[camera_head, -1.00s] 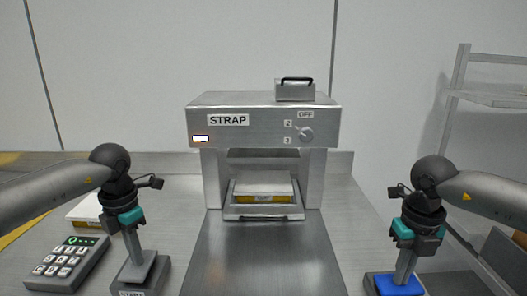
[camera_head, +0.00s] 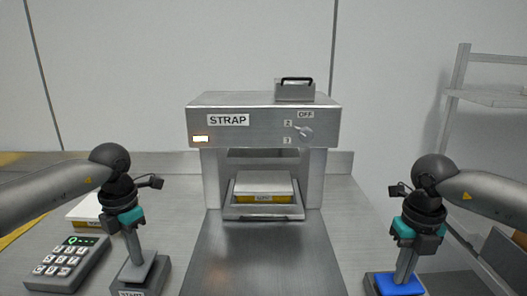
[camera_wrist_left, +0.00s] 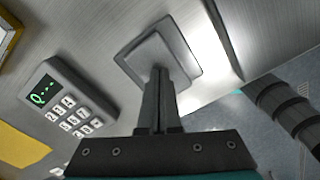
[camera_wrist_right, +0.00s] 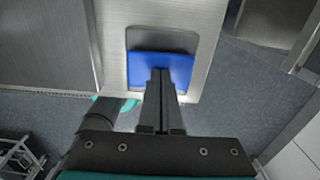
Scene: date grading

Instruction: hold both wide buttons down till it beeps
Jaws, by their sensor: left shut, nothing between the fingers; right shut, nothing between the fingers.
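The left wide button (camera_wrist_left: 158,58) is a grey plate on a grey block with a partly readable label, at the lower left of the head view. My left gripper (camera_head: 135,262) is shut and empty, its fingertips on that plate. The right wide button (camera_wrist_right: 160,60) is blue and sits in a grey block; it also shows at the lower right of the head view (camera_head: 394,288). How far either button is pressed cannot be told.
The STRAP machine (camera_head: 262,122) stands at the centre with a lit indicator (camera_head: 200,139) and a selector knob (camera_head: 304,133). A boxed package (camera_head: 265,185) lies in its opening. A keypad (camera_head: 66,262) with green display characters lies left of the left button. The metal bed between the arms is clear.

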